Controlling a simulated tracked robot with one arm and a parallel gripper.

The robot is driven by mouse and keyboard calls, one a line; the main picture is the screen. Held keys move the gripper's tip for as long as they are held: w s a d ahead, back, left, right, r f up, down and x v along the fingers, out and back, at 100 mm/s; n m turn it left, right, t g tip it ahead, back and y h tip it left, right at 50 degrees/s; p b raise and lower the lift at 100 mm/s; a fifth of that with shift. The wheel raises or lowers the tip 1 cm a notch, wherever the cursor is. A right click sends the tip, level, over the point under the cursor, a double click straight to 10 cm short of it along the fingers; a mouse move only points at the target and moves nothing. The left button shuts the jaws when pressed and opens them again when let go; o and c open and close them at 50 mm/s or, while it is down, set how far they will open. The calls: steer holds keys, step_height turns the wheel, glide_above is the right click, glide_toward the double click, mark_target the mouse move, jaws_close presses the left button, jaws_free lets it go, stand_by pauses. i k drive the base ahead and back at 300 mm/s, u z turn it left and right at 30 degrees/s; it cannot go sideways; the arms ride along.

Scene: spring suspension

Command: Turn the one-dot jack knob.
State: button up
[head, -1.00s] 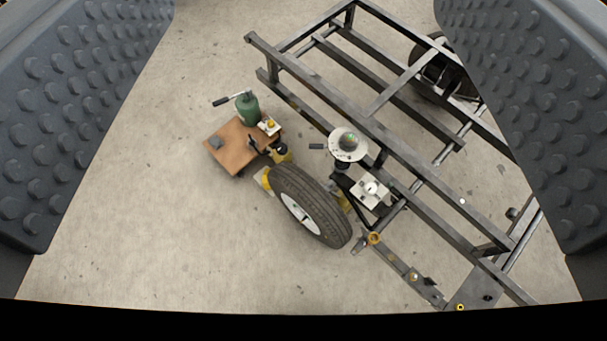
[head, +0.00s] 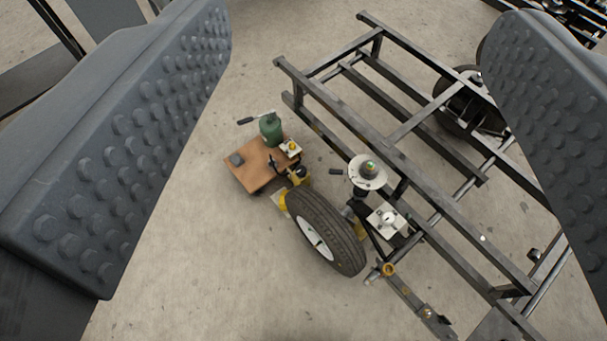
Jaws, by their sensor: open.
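My gripper (head: 345,150) is open and empty, with one ribbed finger at each side of the head view and the scene well below between them. A small yellow knob (head: 292,147) sits on a white plate next to a green bottle-shaped jack (head: 270,130). Dot marks are too small to read, so I cannot tell which knob has one dot.
A tyre (head: 325,230) with a white hub leans beside a dark metal frame (head: 400,140) that fills the right side. A brown board (head: 258,165) carries the green jack. A dark wheel (head: 465,100) is at upper right. Concrete floor (head: 180,250) at left is clear.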

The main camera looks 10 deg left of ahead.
mark_target(301, 171)
steer(key=u, duration=2.1)
steer(key=i, duration=3.05)
steer(key=z, duration=2.2)
